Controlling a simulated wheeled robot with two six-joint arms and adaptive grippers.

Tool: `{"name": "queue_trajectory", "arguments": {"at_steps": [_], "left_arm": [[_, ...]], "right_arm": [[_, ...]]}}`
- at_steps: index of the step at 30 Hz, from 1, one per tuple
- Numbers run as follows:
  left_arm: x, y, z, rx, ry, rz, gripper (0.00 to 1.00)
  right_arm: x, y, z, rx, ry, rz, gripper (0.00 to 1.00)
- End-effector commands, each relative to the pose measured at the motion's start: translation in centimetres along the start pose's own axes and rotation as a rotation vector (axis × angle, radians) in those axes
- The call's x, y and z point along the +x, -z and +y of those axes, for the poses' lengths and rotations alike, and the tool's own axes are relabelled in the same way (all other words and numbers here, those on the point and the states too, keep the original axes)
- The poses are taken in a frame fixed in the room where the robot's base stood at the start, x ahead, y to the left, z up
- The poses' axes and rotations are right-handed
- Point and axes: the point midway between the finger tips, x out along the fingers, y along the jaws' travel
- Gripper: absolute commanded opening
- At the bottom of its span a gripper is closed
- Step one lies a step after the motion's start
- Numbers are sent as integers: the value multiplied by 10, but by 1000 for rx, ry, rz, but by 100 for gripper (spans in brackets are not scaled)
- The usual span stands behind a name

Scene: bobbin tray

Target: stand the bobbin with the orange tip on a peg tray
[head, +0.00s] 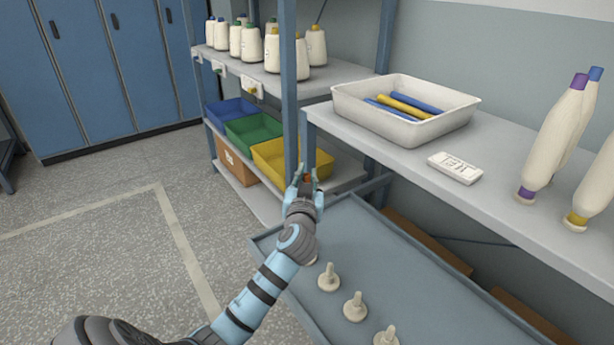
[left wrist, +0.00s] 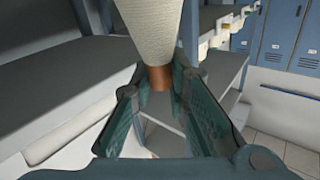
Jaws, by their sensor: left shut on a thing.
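My left gripper (head: 304,180) is above the far left part of the grey peg tray (head: 365,250). Several cream pegs (head: 328,278) stand on the tray, and my arm covers part of it. The bobbin with the orange tip (left wrist: 158,78) is between the fingers of my left gripper (left wrist: 158,92) in the left wrist view. The fingers are shut on it at the orange end, and its cream body runs out of the top of that view. In the head view only a little orange shows at the fingers; the rest is hidden. My right gripper is not in view.
A shelf (head: 440,205) on the right holds a white bin (head: 400,120), a white label block (head: 455,168) and bobbins with purple, blue and yellow ends (head: 548,140). A rack post (head: 289,100) and a yellow bin (head: 285,160) are close beyond the gripper.

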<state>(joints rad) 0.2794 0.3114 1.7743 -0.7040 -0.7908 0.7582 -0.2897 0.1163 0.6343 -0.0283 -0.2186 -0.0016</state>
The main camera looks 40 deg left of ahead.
Motion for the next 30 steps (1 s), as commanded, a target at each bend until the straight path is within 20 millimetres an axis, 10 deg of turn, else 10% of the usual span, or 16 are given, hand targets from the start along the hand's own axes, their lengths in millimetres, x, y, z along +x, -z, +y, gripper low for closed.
{"name": "queue_trajectory", "arguments": {"at_steps": [30], "left_arm": [[0, -32, 4, 0, 0, 1, 0]], "right_arm": [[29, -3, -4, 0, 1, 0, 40]]}}
